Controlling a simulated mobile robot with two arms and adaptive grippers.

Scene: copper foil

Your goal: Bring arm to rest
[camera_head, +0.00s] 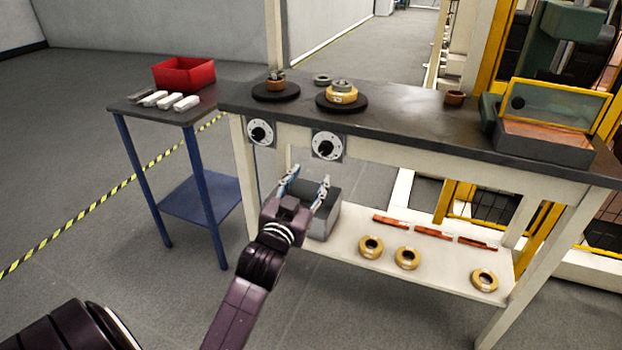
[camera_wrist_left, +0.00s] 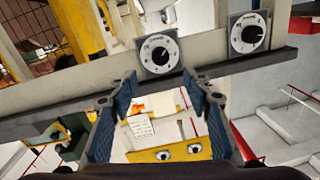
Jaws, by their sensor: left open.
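My left gripper (camera_head: 308,183) is open, with nothing between its fingers. In the head view it is in front of the workbench (camera_head: 420,125), below the two dials, with the grey box on the lower shelf behind it. In the left wrist view the two fingers of my left gripper (camera_wrist_left: 160,95) are spread apart. The left dial (camera_head: 260,132) and the right dial (camera_head: 327,145) are on the bench's front edge. Both dials also show beyond the fingers in the wrist view, one (camera_wrist_left: 158,53) near the middle and one (camera_wrist_left: 248,35) at the right. My right gripper is not in view.
Two dark round plates on the bench carry a copper-coloured pot (camera_head: 276,84) and a yellow ring (camera_head: 341,96). A grey box (camera_head: 325,215) and several rings are on the lower shelf (camera_head: 440,270). A side table holds a red bin (camera_head: 184,76). Open floor lies left.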

